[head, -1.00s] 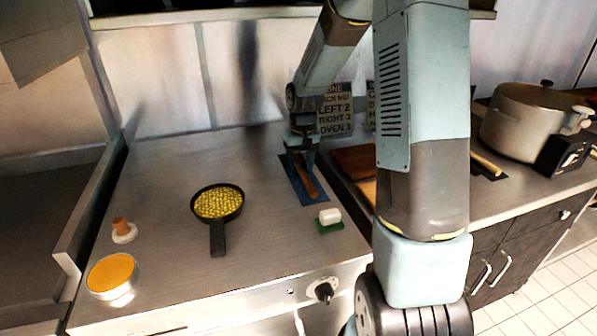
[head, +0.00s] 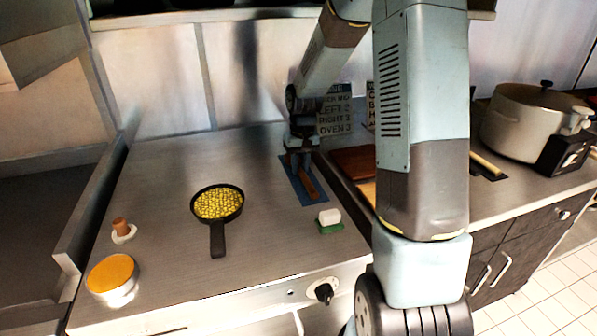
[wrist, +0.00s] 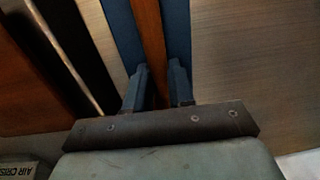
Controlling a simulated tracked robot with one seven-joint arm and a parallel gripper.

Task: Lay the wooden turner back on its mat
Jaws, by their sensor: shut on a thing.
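The wooden turner (head: 309,184) is a narrow brown wooden piece over a blue mat (head: 297,189) near the right edge of the steel top. In the wrist view the turner (wrist: 149,35) runs away from me along the mat (wrist: 122,22), between the fingers. My gripper (head: 297,160) is shut on the turner, and it also shows in the wrist view (wrist: 160,88). The turner is at or just above the mat; I cannot tell whether it touches. Its held end is partly hidden by my gripper.
A black pan (head: 217,226) with yellow contents sits mid-top. A white block on a green pad (head: 330,227) lies near the mat's front end. An orange-topped tin (head: 112,278) and a small brown-topped item (head: 121,228) stand left. A large pot (head: 530,122) stands far right.

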